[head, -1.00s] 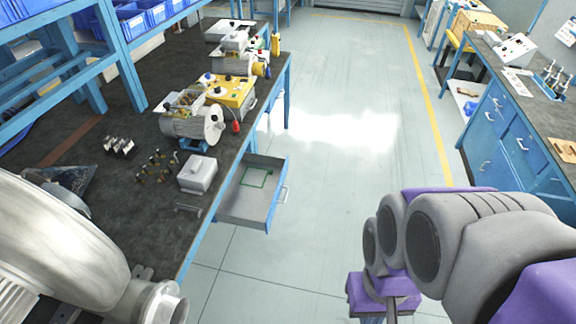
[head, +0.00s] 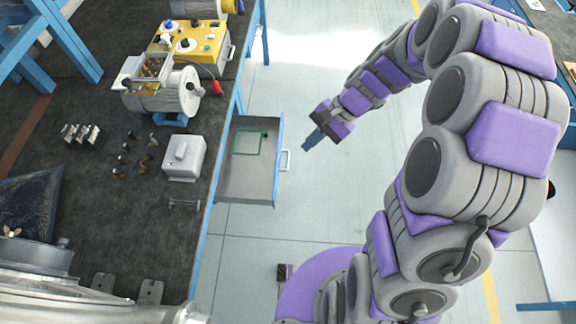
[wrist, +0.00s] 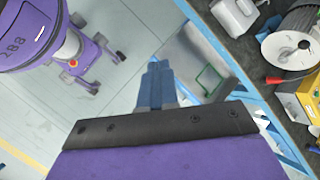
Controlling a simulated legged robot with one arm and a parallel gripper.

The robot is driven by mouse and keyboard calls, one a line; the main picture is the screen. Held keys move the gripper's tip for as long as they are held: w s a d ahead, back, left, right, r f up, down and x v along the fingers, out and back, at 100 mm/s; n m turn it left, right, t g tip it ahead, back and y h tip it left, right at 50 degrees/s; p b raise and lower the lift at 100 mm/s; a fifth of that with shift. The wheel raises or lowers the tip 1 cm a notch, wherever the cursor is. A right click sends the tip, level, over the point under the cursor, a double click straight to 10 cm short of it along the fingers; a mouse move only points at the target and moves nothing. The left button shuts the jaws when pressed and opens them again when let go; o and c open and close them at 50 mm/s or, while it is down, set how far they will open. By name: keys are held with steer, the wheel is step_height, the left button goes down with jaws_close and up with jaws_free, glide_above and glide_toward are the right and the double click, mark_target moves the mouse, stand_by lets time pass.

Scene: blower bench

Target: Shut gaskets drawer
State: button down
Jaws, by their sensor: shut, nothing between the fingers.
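The gaskets drawer (head: 238,187) is pulled out from under the dark workbench in the head view. It is a grey tray with a blue front and a pale handle (head: 286,161), and a green rectangular gasket (head: 250,143) lies inside. In the wrist view the drawer (wrist: 182,64) and gasket (wrist: 212,81) show beyond the fingers. My gripper (head: 308,145) is just right of the drawer front, a little apart from the handle in the picture. Its blue fingers are shut and empty, and they also show in the wrist view (wrist: 157,80). The fingers hide part of the drawer in the wrist view.
A blue bench leg (head: 258,35) stands behind the drawer.

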steer(key=w+a+f+m+t+y, duration=0.1)
steer(key=w+a+f+m, duration=0.1)
steer(key=w+f+m, duration=0.3)
steer(key=w+a+f+y, duration=0.15)
steer(key=w+f, duration=0.25)
steer(key=f, duration=0.4)
steer(key=w+d+f+m+t, duration=0.1)
steer(key=w+d+f+m, duration=0.2)
steer(key=f, duration=0.5)
steer(key=d+f+m+t, duration=0.1)
steer(key=d+f+m, duration=0.25)
steer(key=f, duration=0.45)
steer(key=a+f+b, duration=0.1)
steer(key=a+f, duration=0.4)
steer(key=f, duration=0.3)
steer(key=shift+h, duration=0.25)
steer(key=a+b, duration=0.1)
steer(key=a, duration=0.7)
steer(key=a+b, duration=0.2)
steer(key=a, duration=0.6)
steer(key=w+a+f+b, duration=0.1)
steer(key=a+b, duration=0.1)
steer(key=a, duration=0.6)
steer(key=shift+a, duration=0.15)
steer(key=shift+w+a, duration=0.1)
steer(key=shift+a, duration=0.2)
steer(key=shift+d, duration=0.1)
